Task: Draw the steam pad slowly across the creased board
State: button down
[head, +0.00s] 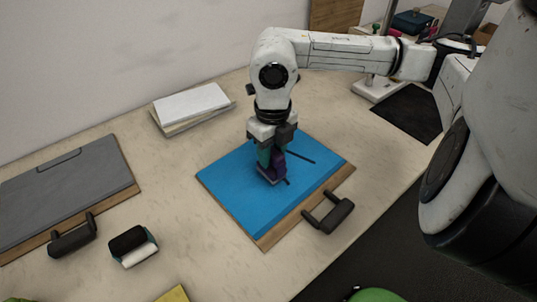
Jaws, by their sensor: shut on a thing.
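The creased board (235,200) is a blue panel on a wooden base with a dark handle (329,216) at its front right edge. Dark lines, which look like creases, show on its blue surface to the right of and below my gripper. My gripper (268,160) points down over the middle of the board and is shut on a dark purple pad (271,174), which I take for the steam pad. The pad is low at the blue surface; whether it touches cannot be told. The fingers and arm hide part of the board.
A grey board with a handle (62,190) lies at left. A black and white block (132,246) stands front left. A stack of white sheets (190,104) lies behind. A black mat (406,112) and a stand are at back right. Bare table surrounds the blue board.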

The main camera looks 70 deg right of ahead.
jog(key=shift+s+d+b, duration=0.45)
jog(key=shift+d+b, duration=0.05)
jog(key=shift+d, duration=0.3)
jog(key=shift+d, duration=0.15)
dwell(0.5)
jog(key=shift+s+d+b, duration=0.55)
jog(key=shift+d+b, duration=0.05)
jog(key=shift+d, duration=0.25)
jog(key=shift+s+d+b, duration=0.5)
jog(key=shift+d+b, duration=0.1)
jog(key=shift+d, duration=0.25)
jog(key=shift+d, duration=0.1)
dwell(0.3)
jog(key=shift+s+d+b, duration=0.5)
jog(key=shift+d, duration=0.4)
jog(key=shift+s+d+b, duration=0.5)
jog(key=shift+d, duration=0.35)
jog(key=shift+r, duration=0.1)
notch_tip(320, 180, up, 8)
jog(key=p, duration=0.3)
dwell(0.6)
dwell(1.0)
